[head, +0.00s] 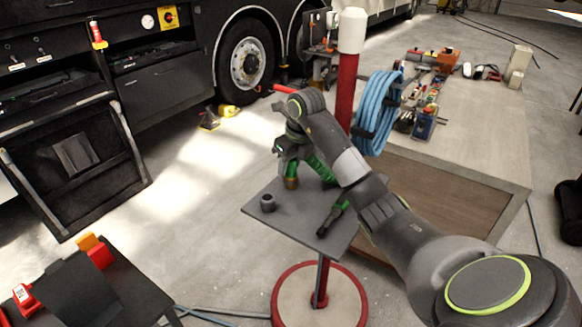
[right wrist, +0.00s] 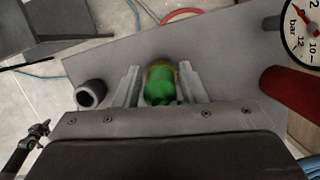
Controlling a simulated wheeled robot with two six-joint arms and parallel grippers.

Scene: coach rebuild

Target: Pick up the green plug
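The green plug (right wrist: 160,88) stands on the grey tabletop between the two fingers of my right gripper (right wrist: 161,86) in the right wrist view. The fingers are apart, one on each side of it, with narrow gaps; firm contact does not show. In the head view my right gripper (head: 291,166) is low over the small grey table, and the plug's brass-coloured part (head: 291,183) shows below it. The plug's upper part is mostly hidden there by my gripper. My left gripper is in neither view.
A dark grey ring (head: 268,203) stands left of the plug on the small table (head: 290,225). A black and green tool (head: 331,220) lies to the right. A red post (head: 346,90) with a blue hose coil (head: 377,110) rises behind. A wooden bench (head: 480,150) holds several tools.

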